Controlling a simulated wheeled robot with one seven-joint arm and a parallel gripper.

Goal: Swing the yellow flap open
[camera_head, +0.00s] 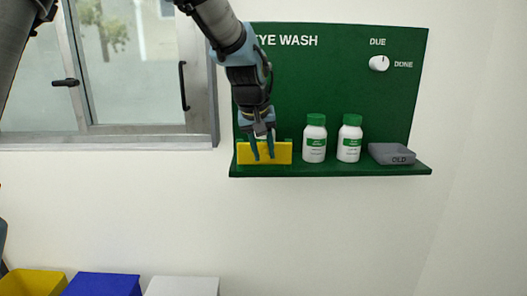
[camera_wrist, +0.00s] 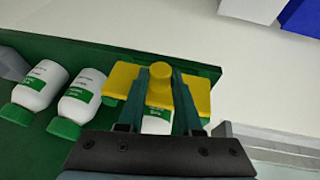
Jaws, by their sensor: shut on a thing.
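The yellow flap (camera_head: 283,152) is a wide panel low at the left end of the green eye wash board's shelf. It also shows in the wrist view (camera_wrist: 201,96), with a round yellow knob (camera_wrist: 160,71) at its middle. My gripper (camera_head: 263,153) reaches down from above, in front of the flap. In the wrist view my gripper's fingers (camera_wrist: 160,82) lie on either side of the knob, shut on it. Part of a white bottle with a green label (camera_wrist: 157,122) shows between the fingers, at the flap. The flap's hinge is not visible.
Two white bottles with green caps (camera_head: 314,140) (camera_head: 349,140) stand right of the flap. A white dial (camera_head: 379,63) is above. Yellow (camera_head: 33,284), blue (camera_head: 103,285) and white (camera_head: 182,286) bins sit below.

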